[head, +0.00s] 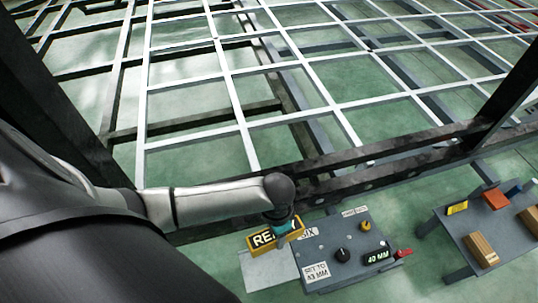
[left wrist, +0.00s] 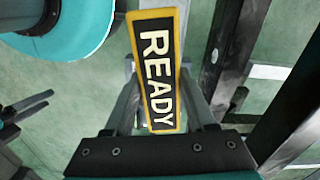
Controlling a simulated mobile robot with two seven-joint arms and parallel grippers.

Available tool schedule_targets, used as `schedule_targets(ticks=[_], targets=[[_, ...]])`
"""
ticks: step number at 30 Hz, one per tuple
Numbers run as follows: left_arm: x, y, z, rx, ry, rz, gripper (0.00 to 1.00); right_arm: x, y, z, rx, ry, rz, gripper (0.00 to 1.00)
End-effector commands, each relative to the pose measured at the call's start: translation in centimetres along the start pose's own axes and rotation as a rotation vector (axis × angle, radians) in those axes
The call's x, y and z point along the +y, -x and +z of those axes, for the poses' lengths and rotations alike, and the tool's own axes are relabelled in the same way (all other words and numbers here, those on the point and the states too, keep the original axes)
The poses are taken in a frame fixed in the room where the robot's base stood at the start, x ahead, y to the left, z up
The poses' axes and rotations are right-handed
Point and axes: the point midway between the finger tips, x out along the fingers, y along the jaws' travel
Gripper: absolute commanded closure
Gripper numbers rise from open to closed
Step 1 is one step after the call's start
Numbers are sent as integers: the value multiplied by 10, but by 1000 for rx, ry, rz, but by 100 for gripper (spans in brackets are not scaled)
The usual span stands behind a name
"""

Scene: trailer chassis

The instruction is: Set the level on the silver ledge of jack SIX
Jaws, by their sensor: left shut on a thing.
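The level is a yellow-edged black block reading READY (head: 265,238). It also shows in the left wrist view (left wrist: 158,72), between my two fingers. My left gripper (head: 281,226) points down and is shut on the level. The silver ledge (head: 268,270) is a pale plate at the left side of jack SIX's grey panel (head: 330,240). The level is over the ledge's far edge in the head view; I cannot tell whether it touches the ledge. The SIX label (head: 308,233) is partly hidden by the level. My right gripper is not in view.
The panel carries a black knob (head: 343,255), a yellow knob (head: 366,226), a 40 MM display (head: 378,257), a red handle (head: 403,253) and a SET TO 43 MM card (head: 317,271). A dark chassis rail (head: 390,152) runs behind. A side table (head: 460,238) with blocks stands right.

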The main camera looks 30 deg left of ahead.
Motion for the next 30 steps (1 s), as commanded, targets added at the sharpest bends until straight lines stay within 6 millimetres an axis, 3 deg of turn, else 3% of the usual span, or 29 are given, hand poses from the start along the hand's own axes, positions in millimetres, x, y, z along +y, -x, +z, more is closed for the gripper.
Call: schedule_targets(ticks=[1, 6, 14, 30], targets=[[0, -17, 5, -3, -35, -4, 100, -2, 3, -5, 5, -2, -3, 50], [-1, -43, 13, 0, -126, -13, 100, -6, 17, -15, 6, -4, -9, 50], [-2, -64, 17, -1, -159, -16, 100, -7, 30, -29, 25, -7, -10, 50], [-3, -121, 16, -1, -156, -16, 100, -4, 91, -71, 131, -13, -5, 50]])
